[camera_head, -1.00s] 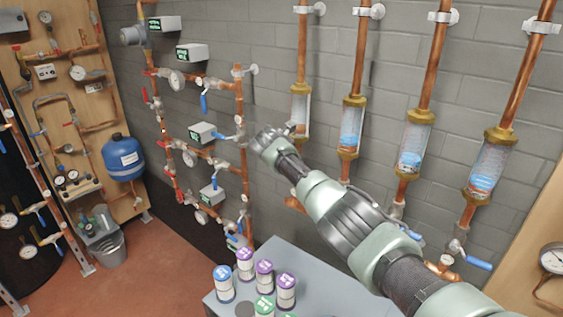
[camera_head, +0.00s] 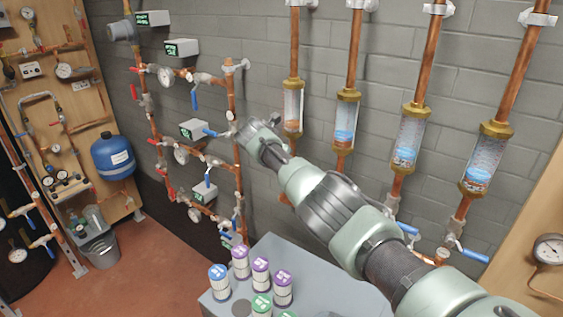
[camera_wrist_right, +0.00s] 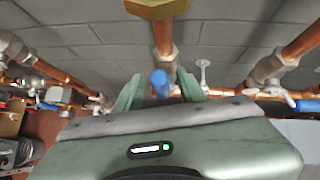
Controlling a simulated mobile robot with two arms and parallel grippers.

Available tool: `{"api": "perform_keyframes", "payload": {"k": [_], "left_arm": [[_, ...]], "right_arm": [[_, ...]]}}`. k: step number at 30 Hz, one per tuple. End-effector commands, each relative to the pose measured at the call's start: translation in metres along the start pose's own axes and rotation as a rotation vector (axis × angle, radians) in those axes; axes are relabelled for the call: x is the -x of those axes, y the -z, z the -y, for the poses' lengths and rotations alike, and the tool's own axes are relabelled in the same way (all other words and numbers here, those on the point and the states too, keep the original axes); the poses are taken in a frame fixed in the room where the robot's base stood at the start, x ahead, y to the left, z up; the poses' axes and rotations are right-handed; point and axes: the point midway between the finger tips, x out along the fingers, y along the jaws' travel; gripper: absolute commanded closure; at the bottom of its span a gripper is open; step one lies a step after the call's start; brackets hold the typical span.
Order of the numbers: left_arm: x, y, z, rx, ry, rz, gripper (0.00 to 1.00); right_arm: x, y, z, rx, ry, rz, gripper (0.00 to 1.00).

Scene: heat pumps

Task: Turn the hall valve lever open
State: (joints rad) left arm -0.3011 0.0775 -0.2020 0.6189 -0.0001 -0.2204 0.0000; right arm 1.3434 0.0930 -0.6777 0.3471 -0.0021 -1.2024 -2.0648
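Blue-handled valve levers sit on the copper pipes along the grey wall; I cannot read which one is labelled hall. In the right wrist view a blue lever handle (camera_wrist_right: 160,84) points toward the camera, in front of a vertical copper pipe (camera_wrist_right: 163,38). My right gripper (camera_wrist_right: 160,92) has its two green fingers apart, one on each side of this handle. I cannot tell whether they touch it. My left gripper is not in view.
Several sight-glass tubes (camera_head: 346,122) hang on vertical pipes behind my arm. Another blue lever (camera_head: 468,251) is at the lower right. A grey table (camera_head: 330,292) with several labelled canisters (camera_head: 260,272) stands below. A blue tank (camera_head: 113,157) and bucket (camera_head: 101,247) are left.

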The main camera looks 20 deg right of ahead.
Motion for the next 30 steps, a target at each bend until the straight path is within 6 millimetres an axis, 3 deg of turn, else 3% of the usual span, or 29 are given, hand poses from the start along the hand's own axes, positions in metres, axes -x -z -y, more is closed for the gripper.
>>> {"api": "perform_keyframes", "payload": {"k": [14,30], "left_arm": [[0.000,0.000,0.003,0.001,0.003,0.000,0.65],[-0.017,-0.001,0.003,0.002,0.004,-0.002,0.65]], "right_arm": [[0.012,0.000,-0.002,-0.002,-0.003,0.001,0.61],[0.073,0.001,-0.002,0.000,-0.001,0.000,0.61]]}}
